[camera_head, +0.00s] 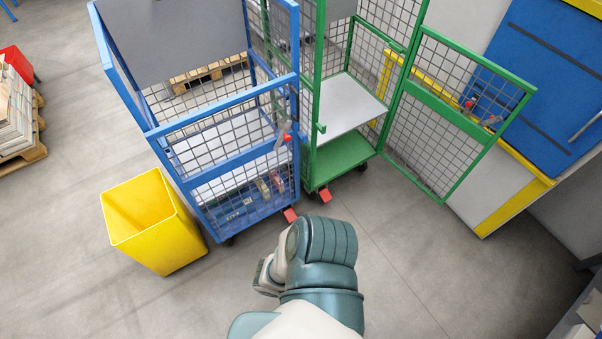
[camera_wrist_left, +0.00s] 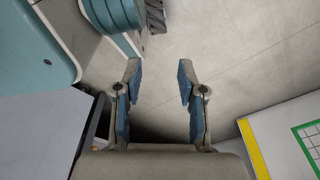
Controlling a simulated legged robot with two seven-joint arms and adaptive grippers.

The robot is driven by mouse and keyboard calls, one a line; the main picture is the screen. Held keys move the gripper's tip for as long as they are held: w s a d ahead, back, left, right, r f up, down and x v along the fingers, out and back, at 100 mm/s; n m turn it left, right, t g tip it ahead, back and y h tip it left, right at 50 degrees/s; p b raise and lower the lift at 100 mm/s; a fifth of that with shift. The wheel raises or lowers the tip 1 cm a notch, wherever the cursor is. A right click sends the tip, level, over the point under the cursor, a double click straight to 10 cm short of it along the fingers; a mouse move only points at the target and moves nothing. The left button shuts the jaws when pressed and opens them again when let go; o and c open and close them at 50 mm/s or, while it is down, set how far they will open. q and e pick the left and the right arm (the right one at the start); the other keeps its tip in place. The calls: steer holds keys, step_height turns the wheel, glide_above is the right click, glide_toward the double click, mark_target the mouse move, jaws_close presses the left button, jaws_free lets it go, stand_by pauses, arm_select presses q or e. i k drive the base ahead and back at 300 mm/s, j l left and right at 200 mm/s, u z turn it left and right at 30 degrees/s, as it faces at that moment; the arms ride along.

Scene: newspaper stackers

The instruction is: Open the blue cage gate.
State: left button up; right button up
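The blue cage (camera_head: 101,40) stands upright at the upper left of the head view. Its front gate (camera_head: 225,165), a blue frame with wire mesh, appears closed across the front. A small red-tipped latch (camera_head: 287,137) sits at the gate's right edge, beside the green cage. In the left wrist view, my left gripper (camera_wrist_left: 159,82) is open and empty, with grey floor between its fingers. In the head view, a teal and white arm of mine reaches up from the bottom, short of the cage; which arm it is I cannot tell. My right gripper cannot be made out.
A green cage (camera_head: 310,100) stands close to the blue cage's right, its mesh gate (camera_head: 440,130) swung open to the right. A yellow bin (camera_head: 150,220) stands at the blue cage's front left. Blue-and-yellow equipment (camera_head: 550,75) lines the right. Floor in front is clear.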

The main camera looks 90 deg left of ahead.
mark_target(194, 181)
steer(key=u, duration=3.65)
